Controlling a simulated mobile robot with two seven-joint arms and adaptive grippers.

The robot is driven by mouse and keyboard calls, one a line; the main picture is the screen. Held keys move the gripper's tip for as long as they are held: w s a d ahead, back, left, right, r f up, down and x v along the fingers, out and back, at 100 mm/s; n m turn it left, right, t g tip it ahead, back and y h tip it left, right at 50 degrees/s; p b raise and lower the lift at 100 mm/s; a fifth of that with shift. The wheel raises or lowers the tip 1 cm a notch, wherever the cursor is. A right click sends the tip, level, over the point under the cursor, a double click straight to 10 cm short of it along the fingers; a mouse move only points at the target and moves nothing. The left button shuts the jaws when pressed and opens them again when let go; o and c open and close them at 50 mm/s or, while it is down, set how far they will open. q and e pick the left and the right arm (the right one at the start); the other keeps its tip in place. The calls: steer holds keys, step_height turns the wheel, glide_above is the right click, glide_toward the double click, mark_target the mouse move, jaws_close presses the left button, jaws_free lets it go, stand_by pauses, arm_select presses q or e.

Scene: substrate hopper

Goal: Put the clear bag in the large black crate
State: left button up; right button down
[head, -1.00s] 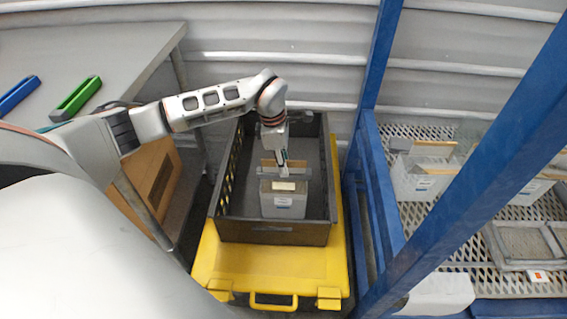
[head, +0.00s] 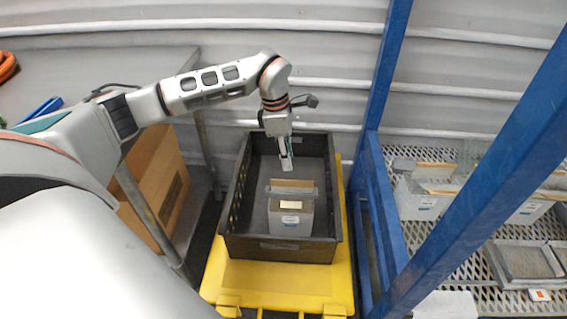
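The large black crate (head: 283,248) stands on a yellow lidded box, its open top facing up. A clear bag (head: 291,222), greyish with a pale label and a brown panel at its back, stands upright inside the crate toward the front. My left gripper (head: 287,164) hangs over the rear part of the crate, above and behind the bag, and looks apart from it. Its fingers show as one narrow shape, so their opening is unclear. My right gripper is out of view.
The yellow box (head: 270,285) carries the crate. A blue rack (head: 390,215) on the right holds similar bags (head: 418,198) and grey frames (head: 527,260) on a mesh shelf. A grey table (head: 110,72) and a cardboard box (head: 158,185) are on the left.

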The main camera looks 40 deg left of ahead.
arm_select(q)
steer(key=s+d+f+g+h, duration=0.15)
steer(key=s+d+h, duration=0.3)
steer(key=d, duration=0.85)
steer(key=s+d+f+h, duration=0.3)
steer(key=s+d+h, duration=0.15)
steer(key=d, duration=0.75)
steer(key=s+d+r+n+t+h, duration=0.3)
steer(key=d+r+n+t+h, duration=0.5)
steer(key=n, duration=0.4)
steer(key=a+f+n+t+y, duration=0.8)
steer(key=a+f+n+y, duration=0.25)
steer(key=n, duration=1.05)
steer(key=s+a+f+n+g+y, duration=0.2)
steer(key=s+a+f+n+y, duration=0.1)
steer(key=s+f, duration=0.3)
steer(key=s+a+f+n+g+y, duration=0.3)
steer(key=s+a+f+n, duration=0.1)
steer(key=s+f+n, duration=0.2)
steer(key=shift+s+a+f+n, duration=0.3)
steer(key=shift+s+f, duration=0.45)
steer(key=shift+f, duration=0.1)
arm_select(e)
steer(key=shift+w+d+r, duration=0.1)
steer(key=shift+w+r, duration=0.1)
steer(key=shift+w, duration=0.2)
